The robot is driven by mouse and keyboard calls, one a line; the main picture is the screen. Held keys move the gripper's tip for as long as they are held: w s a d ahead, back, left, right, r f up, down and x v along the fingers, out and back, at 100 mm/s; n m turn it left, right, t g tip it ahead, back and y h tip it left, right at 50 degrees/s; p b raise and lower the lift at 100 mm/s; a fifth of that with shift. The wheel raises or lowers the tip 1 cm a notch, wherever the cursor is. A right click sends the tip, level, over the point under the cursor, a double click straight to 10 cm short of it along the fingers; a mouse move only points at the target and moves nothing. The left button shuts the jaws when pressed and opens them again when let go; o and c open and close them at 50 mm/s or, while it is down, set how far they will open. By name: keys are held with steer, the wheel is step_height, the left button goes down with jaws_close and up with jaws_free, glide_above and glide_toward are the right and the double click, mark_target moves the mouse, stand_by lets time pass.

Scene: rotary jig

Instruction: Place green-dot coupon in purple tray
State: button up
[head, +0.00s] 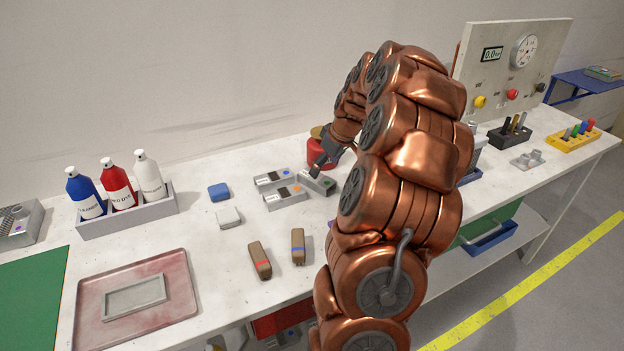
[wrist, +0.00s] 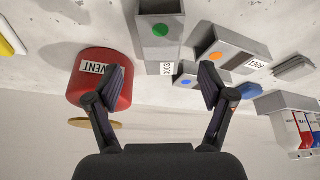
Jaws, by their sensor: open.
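The green-dot coupon (wrist: 158,42) is a grey block with a green dot and a printed label, lying on the bench. In the head view this coupon (head: 316,184) is the rightmost of a small group, just below my gripper. My gripper (wrist: 163,80) is open and empty, and the coupon lies ahead of its fingers, not between them. In the head view my gripper (head: 324,163) is small and partly hidden by my wrist. A purple sliver (head: 329,224) shows beside my arm; I cannot tell if it is the purple tray, as my arm hides that area.
An orange-dot coupon (wrist: 229,58) and a blue-dot coupon (wrist: 187,74) lie close beside the green-dot one. A red can (wrist: 98,83) stands near my left finger in the wrist view. Bottles in a grey rack (head: 130,217) and a reddish tray (head: 180,300) are at left.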

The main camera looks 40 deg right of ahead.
mark_target(317, 181)
steer(key=shift+w+d+f, duration=0.1)
steer(key=shift+w+f, duration=0.05)
steer(key=shift+f, duration=0.2)
steer(key=x, duration=0.1)
steer(key=p+x, duration=0.1)
steer(key=x, duration=0.1)
steer(key=p+x, duration=0.1)
steer(key=shift+w+a+f, duration=0.2)
steer(key=shift+w+f, duration=0.05)
steer(key=shift+w, duration=0.15)
steer(key=c, duration=1.5)
